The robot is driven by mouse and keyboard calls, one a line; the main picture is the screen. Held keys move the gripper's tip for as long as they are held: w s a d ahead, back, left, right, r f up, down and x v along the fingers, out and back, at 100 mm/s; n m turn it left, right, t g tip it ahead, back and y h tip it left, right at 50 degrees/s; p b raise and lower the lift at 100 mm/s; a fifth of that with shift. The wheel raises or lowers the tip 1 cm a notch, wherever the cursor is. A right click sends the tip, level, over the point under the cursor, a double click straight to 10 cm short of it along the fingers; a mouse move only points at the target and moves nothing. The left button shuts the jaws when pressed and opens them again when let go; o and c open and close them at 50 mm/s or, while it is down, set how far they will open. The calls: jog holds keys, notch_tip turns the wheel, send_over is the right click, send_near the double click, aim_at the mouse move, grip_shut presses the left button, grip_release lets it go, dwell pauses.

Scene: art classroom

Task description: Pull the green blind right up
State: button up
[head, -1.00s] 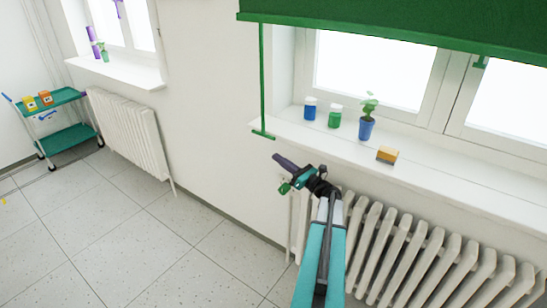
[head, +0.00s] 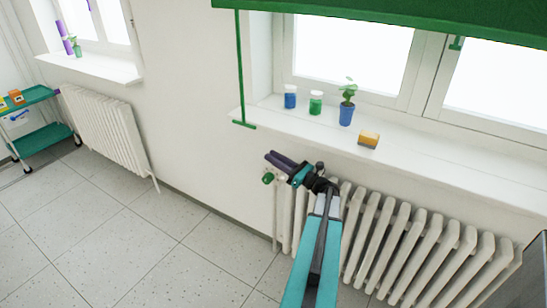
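The green blind (head: 400,14) hangs partly lowered across the top of the right window. A thin green pull (head: 240,70) hangs from its left end, ending in a short crossbar (head: 244,124) at about sill height. A small green tab (head: 457,43) shows under the blind's lower edge farther right. My gripper (head: 272,157) is below and a little right of the crossbar, in front of the wall by the radiator, and appears apart from the pull. Its dark fingers overlap from this angle, so their opening is unclear.
The sill (head: 420,150) holds a blue jar (head: 290,97), a green jar (head: 316,103), a potted plant (head: 346,113) and a yellow-brown block (head: 368,139). A radiator (head: 400,235) with a green valve knob (head: 268,178) stands below. A teal trolley (head: 42,140) is far left. Floor at left is clear.

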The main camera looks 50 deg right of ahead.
jog(key=shift+o, duration=0.5)
jog(key=w+a+f+n+g+y, duration=0.2)
jog(key=w+a+f, duration=0.3)
jog(key=a, duration=0.3)
jog(key=shift+f+n, duration=0.4)
jog(key=shift+n, duration=0.1)
jog(key=a+f+n+g+y, duration=0.2)
jog(key=a+f+n+g, duration=0.2)
jog(key=a+f, duration=0.5)
jog(key=a+f+n+g+y, duration=0.2)
jog(key=a+f+n+g, duration=0.3)
jog(key=a, duration=0.8)
jog(key=a+f+n+g+y, duration=0.1)
jog(key=a+f+n+g, duration=0.25)
jog(key=a+f, duration=0.6)
jog(key=s+a+f+n+g+h, duration=0.1)
jog(key=s+a+f+n+g, duration=0.3)
jog(key=a, duration=0.3)
jog(key=s+a+f+n+g, duration=0.3)
jog(key=s+a+f+n, duration=0.2)
jog(key=s+a, duration=0.2)
jog(key=s+a+f+n+g+h, duration=0.1)
jog(key=s+f+n+g+h, duration=0.1)
jog(key=s+n+h, duration=0.2)
jog(key=s+a+f+n+g+h, duration=0.1)
jog(key=s+f+n+g+h, duration=0.1)
jog(key=s+n, duration=0.7)
jog(key=shift+s+f+g+h, duration=0.35)
jog(key=shift+s+f+h, duration=0.45)
jog(key=shift+s, duration=0.65)
